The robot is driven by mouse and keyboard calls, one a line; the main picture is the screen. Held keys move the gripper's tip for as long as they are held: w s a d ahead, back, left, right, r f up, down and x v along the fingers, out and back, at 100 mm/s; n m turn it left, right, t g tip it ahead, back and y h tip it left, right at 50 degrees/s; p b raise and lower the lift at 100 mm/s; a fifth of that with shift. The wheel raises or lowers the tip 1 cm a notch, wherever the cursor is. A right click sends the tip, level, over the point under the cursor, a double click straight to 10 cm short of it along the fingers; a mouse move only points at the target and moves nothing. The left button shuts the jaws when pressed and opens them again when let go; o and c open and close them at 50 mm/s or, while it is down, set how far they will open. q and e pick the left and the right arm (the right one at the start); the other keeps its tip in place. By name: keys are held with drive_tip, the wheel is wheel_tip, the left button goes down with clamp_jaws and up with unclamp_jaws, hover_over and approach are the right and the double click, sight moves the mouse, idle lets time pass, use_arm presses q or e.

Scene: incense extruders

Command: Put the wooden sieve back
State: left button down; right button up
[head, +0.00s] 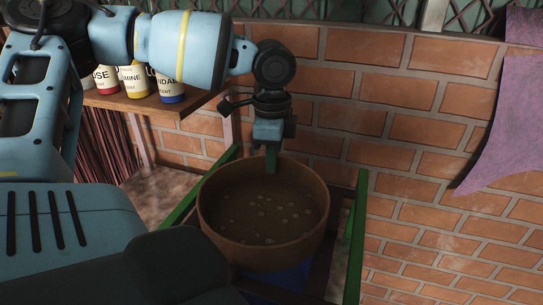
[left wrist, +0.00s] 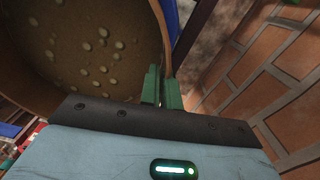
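The wooden sieve (head: 215,233) is a round brown bowl-like ring, its dark inside dotted with pale spots. In the head view it is low in the middle, between green bars (head: 356,235). My left gripper (head: 271,160) points down at its far rim. In the left wrist view the sieve (left wrist: 85,75) fills the upper left, and its wall runs between the two green fingers (left wrist: 163,90), which look closed on it. I cannot tell whether the sieve rests on the frame beneath. My right gripper is not in view.
A wooden shelf (head: 140,104) with several labelled jars (head: 133,80) stands at the upper left. Bundles of dark red sticks (head: 98,150) are below it. A brick wall (head: 430,130) is close behind and to the right, with a purple cloth (head: 508,120) hanging there. A blue surface (head: 283,282) shows under the sieve.

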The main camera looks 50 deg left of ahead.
use_arm(q)
drive_tip(key=c, duration=2.1)
unclamp_jaws()
drive_tip(key=shift+f, duration=0.15)
drive_tip(key=o, duration=0.5)
drive_tip(key=shift+f, duration=0.1)
drive_tip(key=r, duration=0.5)
drive_tip(key=a+r, duration=0.1)
drive_tip(key=r, duration=0.2)
drive_tip(key=shift+w, duration=0.15)
